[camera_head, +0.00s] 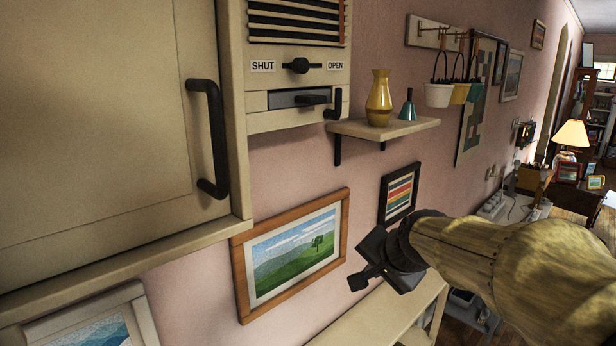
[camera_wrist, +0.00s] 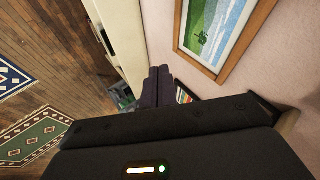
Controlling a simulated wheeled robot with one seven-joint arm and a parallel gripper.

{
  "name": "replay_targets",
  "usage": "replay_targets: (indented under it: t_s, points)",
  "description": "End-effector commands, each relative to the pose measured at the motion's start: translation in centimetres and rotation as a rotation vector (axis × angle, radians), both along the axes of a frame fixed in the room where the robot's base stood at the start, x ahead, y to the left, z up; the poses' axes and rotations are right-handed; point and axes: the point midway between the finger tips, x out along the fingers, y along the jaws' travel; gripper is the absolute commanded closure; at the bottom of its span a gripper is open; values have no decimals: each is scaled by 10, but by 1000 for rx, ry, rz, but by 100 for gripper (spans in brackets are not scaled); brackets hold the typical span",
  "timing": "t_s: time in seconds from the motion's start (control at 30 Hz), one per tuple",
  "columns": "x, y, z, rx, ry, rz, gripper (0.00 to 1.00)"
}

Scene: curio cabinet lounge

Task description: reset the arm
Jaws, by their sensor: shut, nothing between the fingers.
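My gripper (camera_head: 362,277) is at the end of my arm, which reaches in from the right in the head view. It is in front of the wall, just right of the framed landscape picture (camera_head: 292,252) and below the small striped picture (camera_head: 398,193). In the wrist view its dark fingers (camera_wrist: 157,86) are together, with nothing between them. The landscape picture also shows there at the upper right (camera_wrist: 215,35). My gripper appears apart from the wall and pictures.
A cabinet door with a black handle (camera_head: 207,138) fills the left. Right of it is a panel (camera_head: 297,88) marked SHUT and OPEN. A wall shelf (camera_head: 385,128) holds a yellow vase (camera_head: 379,98) and a teal bell (camera_head: 408,106). A pale ledge (camera_head: 385,315) runs below my gripper.

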Motion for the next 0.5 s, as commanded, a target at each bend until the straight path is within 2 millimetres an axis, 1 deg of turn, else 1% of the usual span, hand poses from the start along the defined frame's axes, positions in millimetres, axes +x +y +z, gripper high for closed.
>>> replay_targets:
  t_s: [0.03, 0.07, 0.1, 0.17, 0.2, 0.27, 0.3, 0.4, 0.5]
  points:
    - [-14, -3, -31, -70, 54, 53, 100]
    - [-23, -5, -47, -113, 83, 89, 100]
    - [-36, -8, -68, -169, 120, 141, 100]
    - [-57, -12, -99, -249, 178, 226, 100]
    - [-72, -15, -118, -299, 217, 288, 100]
    - [-96, -19, -144, -367, 271, 383, 100]
    - [-112, -21, -159, -405, 305, 445, 100]
    - [-143, -25, -185, -473, 364, 575, 100]
    - [-158, -27, -196, -505, 391, 642, 100]
